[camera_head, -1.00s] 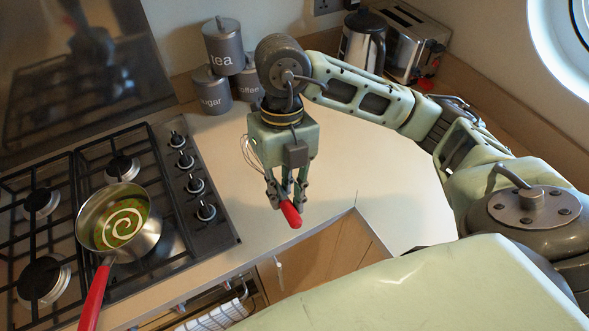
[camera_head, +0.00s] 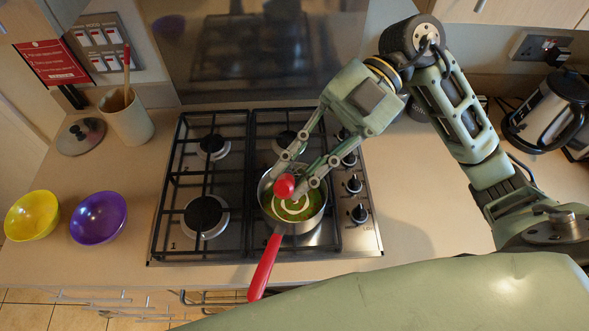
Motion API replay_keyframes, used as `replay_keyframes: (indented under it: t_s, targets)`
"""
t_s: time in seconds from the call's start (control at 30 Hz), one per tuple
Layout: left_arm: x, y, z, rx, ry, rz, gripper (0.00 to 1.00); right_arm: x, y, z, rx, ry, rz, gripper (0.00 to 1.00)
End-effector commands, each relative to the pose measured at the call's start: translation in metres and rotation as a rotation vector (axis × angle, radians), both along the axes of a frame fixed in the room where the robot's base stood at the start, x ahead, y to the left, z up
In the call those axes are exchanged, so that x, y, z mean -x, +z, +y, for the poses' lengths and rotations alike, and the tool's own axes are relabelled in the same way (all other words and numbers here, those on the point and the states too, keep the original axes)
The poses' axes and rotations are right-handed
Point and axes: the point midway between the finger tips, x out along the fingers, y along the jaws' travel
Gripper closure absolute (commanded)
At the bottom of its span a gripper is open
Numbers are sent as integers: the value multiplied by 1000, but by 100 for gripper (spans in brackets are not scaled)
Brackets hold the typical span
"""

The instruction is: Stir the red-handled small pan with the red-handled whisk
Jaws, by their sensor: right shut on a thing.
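The small pan (camera_head: 309,221) stands on the front right of the hob, its red handle (camera_head: 265,263) pointing toward the front edge. Green soup with a pale swirl shows inside it. My right gripper (camera_head: 299,180) is above the pan, shut on the red-handled whisk (camera_head: 285,186). My left gripper is out of view.
A gas hob (camera_head: 175,240) with black grates surrounds the pan. A purple bowl (camera_head: 98,218) and a yellow bowl (camera_head: 32,215) stand at the left. Behind them are a lid (camera_head: 81,137) and a utensil pot (camera_head: 127,117). A kettle (camera_head: 548,108) stands far right.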

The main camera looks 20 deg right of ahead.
Motion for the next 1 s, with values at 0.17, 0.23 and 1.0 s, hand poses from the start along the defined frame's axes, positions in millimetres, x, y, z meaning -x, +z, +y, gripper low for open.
replay_keyframes:
  t_s: [0.17,0.23,1.0]
  targets:
    - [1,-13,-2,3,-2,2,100,0,-13,0,-2,-1,0,100]
    - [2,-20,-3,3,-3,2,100,0,-20,0,-2,0,0,100]
    - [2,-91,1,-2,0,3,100,0,-114,-1,1,0,-2,100]
